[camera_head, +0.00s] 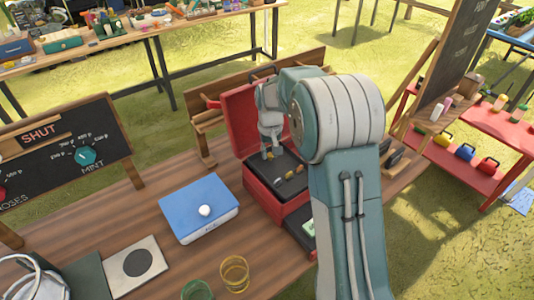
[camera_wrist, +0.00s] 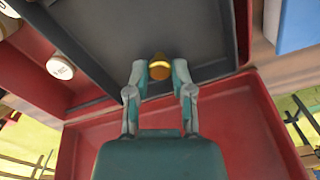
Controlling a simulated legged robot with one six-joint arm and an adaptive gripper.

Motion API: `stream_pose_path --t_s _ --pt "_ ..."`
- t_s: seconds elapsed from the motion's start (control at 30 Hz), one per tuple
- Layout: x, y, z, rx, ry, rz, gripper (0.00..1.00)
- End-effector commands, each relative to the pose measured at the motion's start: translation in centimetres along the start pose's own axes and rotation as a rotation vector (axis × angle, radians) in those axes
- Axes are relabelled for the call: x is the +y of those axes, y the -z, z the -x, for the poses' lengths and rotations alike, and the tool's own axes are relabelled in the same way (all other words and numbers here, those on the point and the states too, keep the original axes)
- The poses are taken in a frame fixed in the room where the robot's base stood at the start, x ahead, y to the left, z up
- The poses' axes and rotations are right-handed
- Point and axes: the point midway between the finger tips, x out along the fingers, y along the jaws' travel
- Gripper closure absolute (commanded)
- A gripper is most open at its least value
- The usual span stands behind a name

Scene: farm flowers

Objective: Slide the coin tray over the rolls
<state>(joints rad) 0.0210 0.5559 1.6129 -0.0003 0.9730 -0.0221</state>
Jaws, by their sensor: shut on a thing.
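The coin tray (camera_head: 262,172) is dark grey and sits inside an open red box (camera_head: 277,208) on the wooden table. Several small coloured pieces (camera_head: 290,177) show in it in the head view. In the wrist view the tray (camera_wrist: 195,30) has a yellow knob (camera_wrist: 159,66). My gripper (camera_wrist: 160,71) is shut on this knob, one finger on each side. My gripper also shows over the tray in the head view (camera_head: 267,154). I cannot make out the rolls for certain.
A white round piece (camera_wrist: 60,67) with markings lies past the tray's edge. A blue box (camera_head: 198,208) with a white knob stands left of the red box. Yellow (camera_head: 234,274) and green (camera_head: 197,291) glasses stand at the table front. The red lid (camera_head: 240,115) stands raised behind.

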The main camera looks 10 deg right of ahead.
Motion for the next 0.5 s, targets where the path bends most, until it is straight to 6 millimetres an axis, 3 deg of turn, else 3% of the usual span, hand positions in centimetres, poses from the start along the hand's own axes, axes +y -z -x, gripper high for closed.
stream_pose_path --t_s 0.3,0.5 --pt "8.4 3.5 -0.3 -0.001 0.001 -0.007 1.0" --pt "11.5 4.8 -0.2 -0.001 0.001 -0.003 1.0"
